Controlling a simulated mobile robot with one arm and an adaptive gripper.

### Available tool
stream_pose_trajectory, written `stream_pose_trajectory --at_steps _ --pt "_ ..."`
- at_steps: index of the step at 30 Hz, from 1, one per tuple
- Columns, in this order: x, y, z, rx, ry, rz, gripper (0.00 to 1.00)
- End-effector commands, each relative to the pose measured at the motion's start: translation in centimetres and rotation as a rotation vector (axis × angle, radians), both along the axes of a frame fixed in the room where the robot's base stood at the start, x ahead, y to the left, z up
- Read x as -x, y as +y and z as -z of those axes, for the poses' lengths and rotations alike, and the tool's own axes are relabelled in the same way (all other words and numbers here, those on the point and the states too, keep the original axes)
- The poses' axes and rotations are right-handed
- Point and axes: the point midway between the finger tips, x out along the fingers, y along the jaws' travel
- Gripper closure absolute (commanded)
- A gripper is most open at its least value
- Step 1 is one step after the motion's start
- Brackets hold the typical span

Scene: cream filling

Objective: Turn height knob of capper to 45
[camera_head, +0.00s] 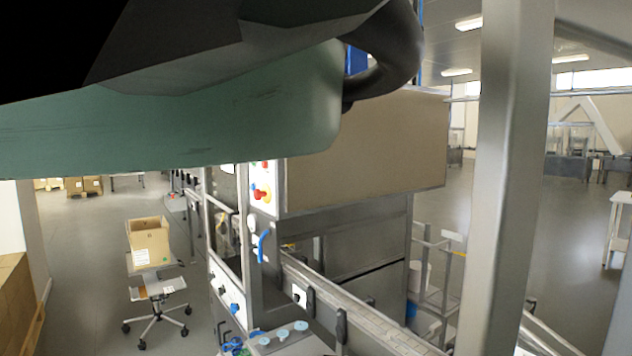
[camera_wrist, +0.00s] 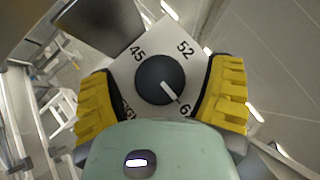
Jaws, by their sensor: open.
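The height knob (camera_wrist: 158,80) shows in the wrist view as a round dark knob on a pale square dial plate (camera_wrist: 158,36). The plate reads 45 at upper left and 52 at upper right. A number starting with 6 at lower right is partly covered, and the lower left label is mostly hidden. The knob's white pointer mark is turned to the lower right, toward the 6. My gripper (camera_wrist: 162,94) has its yellow ribbed fingers apart, one on each side of the knob and plate. Contact with the knob is not visible. The gripper and knob are not identifiable in the head view.
In the head view a machine with a beige panel (camera_head: 365,150) and a conveyor (camera_head: 355,318) stand in the middle. A steel post (camera_head: 505,180) rises at right.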

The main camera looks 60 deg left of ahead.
Motion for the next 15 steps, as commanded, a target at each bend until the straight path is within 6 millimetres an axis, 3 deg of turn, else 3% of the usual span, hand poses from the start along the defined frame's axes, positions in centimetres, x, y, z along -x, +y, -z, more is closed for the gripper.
stream_pose_trajectory --at_steps 5,15 --pt "0.0 0.11 0.04 0.0 0.0 -0.002 0.18" --pt "0.01 0.03 0.03 0.0 0.001 -0.002 0.53"
